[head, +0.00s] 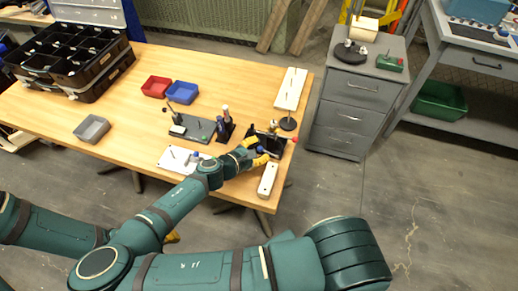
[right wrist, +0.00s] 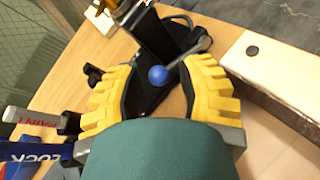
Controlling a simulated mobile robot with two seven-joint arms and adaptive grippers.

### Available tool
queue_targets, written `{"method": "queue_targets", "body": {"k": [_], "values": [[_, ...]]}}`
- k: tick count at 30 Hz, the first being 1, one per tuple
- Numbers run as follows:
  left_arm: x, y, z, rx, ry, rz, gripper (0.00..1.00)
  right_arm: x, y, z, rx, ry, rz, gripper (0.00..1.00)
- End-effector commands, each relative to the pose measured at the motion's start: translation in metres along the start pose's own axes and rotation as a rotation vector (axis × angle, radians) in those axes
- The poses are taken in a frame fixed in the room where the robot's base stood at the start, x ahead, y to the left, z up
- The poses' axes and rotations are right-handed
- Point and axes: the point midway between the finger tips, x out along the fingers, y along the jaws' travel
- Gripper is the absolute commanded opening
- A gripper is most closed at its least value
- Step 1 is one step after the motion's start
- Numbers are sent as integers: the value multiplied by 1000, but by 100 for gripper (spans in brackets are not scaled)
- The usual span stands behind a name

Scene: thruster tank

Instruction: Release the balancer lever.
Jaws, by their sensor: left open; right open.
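The balancer (head: 268,143) is a black stand near the right end of the workbench. In the right wrist view its black frame (right wrist: 160,40) shows at the top. A lever with a blue ball knob (right wrist: 158,75) and a thin grey rod points between my fingers. My right gripper (right wrist: 160,92) is open, with one yellow finger on each side of the knob; I cannot tell whether either touches it. In the head view my right gripper (head: 256,152) is at the balancer's front left. My left gripper (head: 172,237) shows only as a little yellow below the bench edge, mostly hidden by my arm.
A long white block (head: 268,179) lies close in front of the balancer. A dark fixture plate (head: 193,129), a white board (head: 176,158), a red bin (head: 156,86) and a blue bin (head: 182,92) are to the left.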

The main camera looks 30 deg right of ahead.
Motion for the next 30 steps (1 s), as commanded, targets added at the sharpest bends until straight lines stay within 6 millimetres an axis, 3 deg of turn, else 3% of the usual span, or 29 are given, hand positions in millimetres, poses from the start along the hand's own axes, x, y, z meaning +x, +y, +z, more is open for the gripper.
{"method": "queue_targets", "body": {"k": [2,5,6,17,30], "values": [[0,0,0,0,0,0,42,0,0,0,0,0,0,37],[0,0,0,0,0,0,42,0,0,0,0,0,0,2],[0,0,0,0,0,0,42,0,0,0,0,0,0,0],[-4,2,0,0,-1,0,42,0,-1,3,19,12,-1,0],[-35,13,-9,-7,16,-2,42,-2,-3,25,255,164,19,0]]}}
